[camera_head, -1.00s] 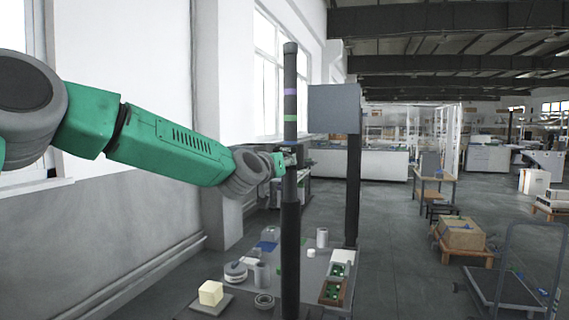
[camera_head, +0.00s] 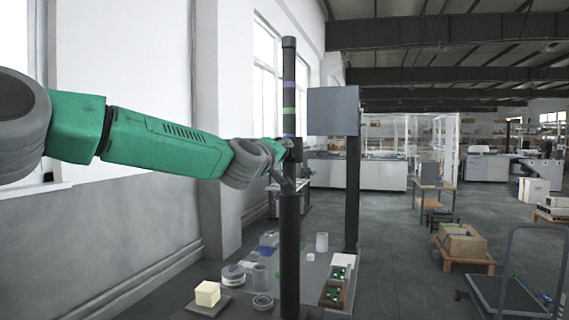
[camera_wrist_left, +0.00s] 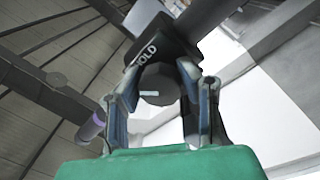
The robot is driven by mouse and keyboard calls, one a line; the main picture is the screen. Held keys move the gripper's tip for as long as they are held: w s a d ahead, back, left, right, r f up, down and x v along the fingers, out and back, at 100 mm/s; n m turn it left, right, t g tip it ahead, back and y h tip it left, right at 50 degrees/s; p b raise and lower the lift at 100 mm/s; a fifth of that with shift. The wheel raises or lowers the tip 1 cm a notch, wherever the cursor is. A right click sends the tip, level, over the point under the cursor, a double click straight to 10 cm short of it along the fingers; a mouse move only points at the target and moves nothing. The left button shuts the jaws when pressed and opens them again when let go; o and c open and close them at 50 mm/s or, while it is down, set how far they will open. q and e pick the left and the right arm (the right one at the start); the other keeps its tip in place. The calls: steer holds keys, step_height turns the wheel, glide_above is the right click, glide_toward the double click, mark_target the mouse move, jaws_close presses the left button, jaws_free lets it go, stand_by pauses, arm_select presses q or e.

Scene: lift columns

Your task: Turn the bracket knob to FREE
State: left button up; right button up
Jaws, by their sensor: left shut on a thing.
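A black bracket (camera_wrist_left: 160,35) with the white word HOLD fills the upper middle of the wrist view. The dark grey, faceted round knob (camera_wrist_left: 160,84) sits just below that word. My left gripper (camera_wrist_left: 160,92) has its fingers on both sides of the knob and is shut on it. In the head view my left gripper (camera_head: 282,150) meets the upright dark lift column (camera_head: 290,225) at bracket height; the knob itself cannot be made out there. The column's upper tube (camera_head: 289,60) carries a purple band and a green band. My right gripper is not in view.
A grey box (camera_head: 333,110) on a second dark post stands just right of the column. A cart (camera_head: 500,290) stands at right.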

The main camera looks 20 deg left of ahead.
arm_select(q)
steer(key=n+b, duration=0.1)
steer(key=n, duration=0.2)
steer(key=n+b, duration=0.2)
steer(key=n, duration=0.1)
steer(key=shift+a+f+n+y, duration=0.15)
steer(key=shift+n+y, duration=0.15)
steer(key=shift+n, duration=0.1)
steer(key=shift+n+b, duration=0.75)
steer(key=shift+n, duration=0.55)
steer(key=shift+y, duration=0.3)
steer(key=o, duration=1)
steer(key=shift+o, duration=0.9)
steer(key=shift+s+a+r, duration=0.15)
steer(key=shift+s+r, duration=0.05)
steer(key=shift+s+a, duration=0.1)
steer(key=shift+a, duration=0.1)
steer(key=shift+f, duration=0.15)
